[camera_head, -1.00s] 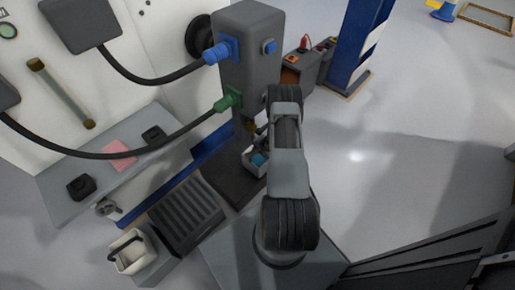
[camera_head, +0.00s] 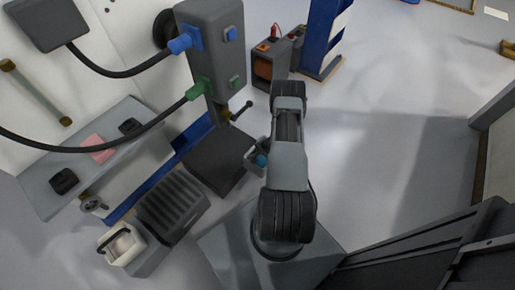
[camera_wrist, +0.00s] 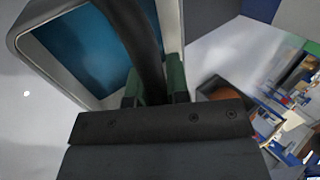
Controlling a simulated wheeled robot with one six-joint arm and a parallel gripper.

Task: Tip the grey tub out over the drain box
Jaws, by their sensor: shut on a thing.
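The grey tub (camera_wrist: 30,38) fills the upper left of the wrist view, with blue inside it. My gripper (camera_wrist: 155,84) is shut on the tub's dark handle (camera_wrist: 140,35), between two green fingertips. In the head view the tub (camera_head: 253,161) shows partly beside my arm, which hides the rest of it and the gripper. A dark box with a ribbed, grate-like top (camera_head: 172,210), apparently the drain box, stands on the floor to the lower left. The tub is apart from it, to its upper right.
A pale container with a handle (camera_head: 108,243) sits beside the ribbed box. A grey post (camera_head: 214,60) with hoses rises from a dark base plate (camera_head: 215,163) near the tub. A grey bench (camera_head: 60,175) stands left. Open floor lies right.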

